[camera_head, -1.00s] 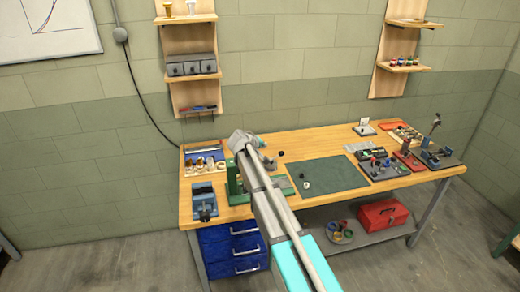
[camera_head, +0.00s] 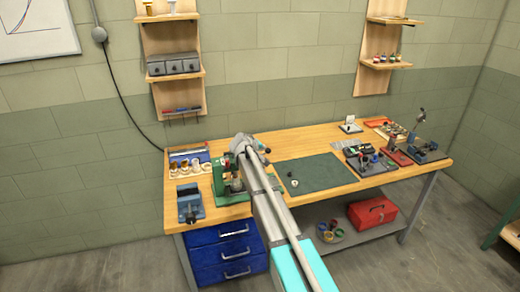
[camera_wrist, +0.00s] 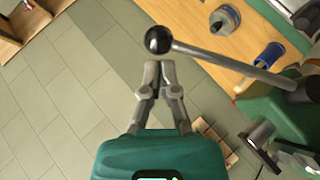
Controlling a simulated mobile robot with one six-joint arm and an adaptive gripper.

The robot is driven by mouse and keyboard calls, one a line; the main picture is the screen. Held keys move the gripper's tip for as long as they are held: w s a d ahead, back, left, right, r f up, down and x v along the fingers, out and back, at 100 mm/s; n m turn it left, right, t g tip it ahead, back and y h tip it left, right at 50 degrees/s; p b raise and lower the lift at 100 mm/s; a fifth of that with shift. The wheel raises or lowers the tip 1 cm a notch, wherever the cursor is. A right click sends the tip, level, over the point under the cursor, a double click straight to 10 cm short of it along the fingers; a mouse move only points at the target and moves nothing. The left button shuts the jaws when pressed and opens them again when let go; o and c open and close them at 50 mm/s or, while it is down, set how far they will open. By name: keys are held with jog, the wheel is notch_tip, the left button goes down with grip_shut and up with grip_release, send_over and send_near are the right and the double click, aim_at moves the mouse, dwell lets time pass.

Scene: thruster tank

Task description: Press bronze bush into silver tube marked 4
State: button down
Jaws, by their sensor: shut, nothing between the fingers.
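My gripper (camera_wrist: 158,68) is shut and empty; its fingertips are close to the black ball knob (camera_wrist: 158,40) of a lever in the wrist view. Contact cannot be told. The lever's grey bar (camera_wrist: 230,62) runs right to the green press (camera_wrist: 283,108), which also shows in the head view (camera_head: 220,180), partly behind my arm. I cannot make out the bronze bush or a silver tube marked 4. A grey ring-shaped part (camera_wrist: 224,18) and a blue cylindrical part (camera_wrist: 270,55) are on the bench beyond the lever.
A green mat (camera_head: 318,172) lies right of the press, with a small pale part (camera_head: 294,183) on it. A blue vise (camera_head: 189,203) and a tray of parts (camera_head: 187,168) stand left. Several fixtures (camera_head: 370,160) fill the bench's right side. The mat is mostly clear.

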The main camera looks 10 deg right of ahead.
jog(key=shift+s+d+f+b, duration=0.1)
jog(key=shift+d+f+b, duration=0.4)
jog(key=shift+d+b, duration=0.05)
dwell(0.4)
jog(key=shift+a+r+p, duration=0.45)
jog(key=shift+r+p, duration=0.15)
jog(key=shift+p, duration=0.05)
jog(key=shift+w+a+r+p, duration=0.15)
jog(key=shift+a+r+p, duration=0.4)
jog(key=shift+a, duration=0.05)
jog(key=shift+w+a+r+p, duration=0.15)
jog(key=shift+a+r+p, duration=0.35)
jog(key=shift+a+r, duration=0.1)
jog(key=p+v, duration=0.5)
jog(key=v, duration=0.4)
jog(key=shift+s, duration=0.35)
jog(key=shift+a+r, duration=0.1)
jog(key=shift+r, duration=0.05)
